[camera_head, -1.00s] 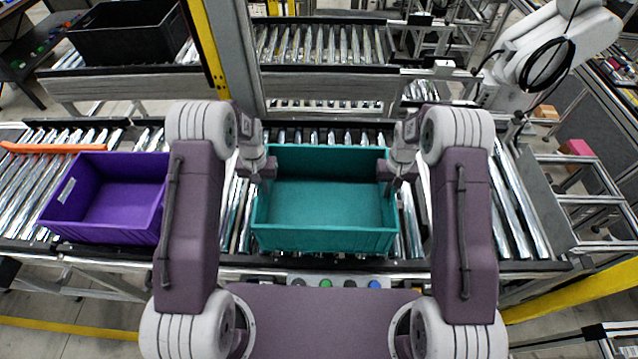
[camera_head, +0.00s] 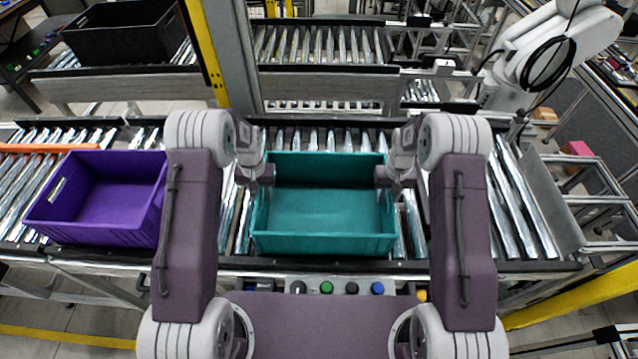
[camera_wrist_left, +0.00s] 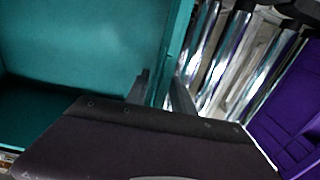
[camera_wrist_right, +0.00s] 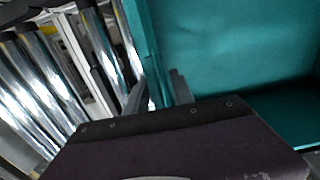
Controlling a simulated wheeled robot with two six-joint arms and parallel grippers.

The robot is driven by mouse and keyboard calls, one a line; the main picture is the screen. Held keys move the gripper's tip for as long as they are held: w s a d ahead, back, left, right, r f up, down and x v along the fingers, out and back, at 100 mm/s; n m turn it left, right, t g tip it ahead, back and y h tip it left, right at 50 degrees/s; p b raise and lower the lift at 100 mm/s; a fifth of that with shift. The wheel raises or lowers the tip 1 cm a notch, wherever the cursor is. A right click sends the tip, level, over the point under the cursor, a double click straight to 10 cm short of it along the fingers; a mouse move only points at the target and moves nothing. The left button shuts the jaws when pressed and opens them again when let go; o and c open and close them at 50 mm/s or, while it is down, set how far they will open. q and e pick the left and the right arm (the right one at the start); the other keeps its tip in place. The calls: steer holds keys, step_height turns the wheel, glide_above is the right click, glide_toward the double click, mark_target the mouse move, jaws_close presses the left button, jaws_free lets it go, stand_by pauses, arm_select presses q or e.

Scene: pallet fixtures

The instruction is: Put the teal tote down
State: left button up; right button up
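The teal tote (camera_head: 325,243) is open-topped, empty and roughly level over the roller conveyor in the middle of the head view. My left gripper (camera_head: 266,176) is at its left wall, and my right gripper (camera_head: 381,176) is at its right wall. In the left wrist view the fingers (camera_wrist_left: 161,84) straddle the tote's wall and appear shut on it. In the right wrist view the fingers (camera_wrist_right: 158,86) do the same at the opposite wall. The tote's underside is hidden, so I cannot tell whether it touches the rollers.
A purple tote (camera_head: 100,232) sits on the same conveyor at the left, with an orange bar (camera_head: 35,148) behind it. Bare rollers (camera_head: 510,215) lie to the right. A black tote (camera_head: 125,38) stands on the rear conveyor. A yellow-edged post (camera_head: 222,60) rises behind.

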arm_select(q)
step_height(320, 180, up, 12)
arm_select(e)
steer(key=shift+w+r, duration=0.1)
steer(key=shift+r, duration=0.25)
step_height(320, 180, up, 11)
steer(key=shift+r, duration=0.15)
stand_by(0.5)
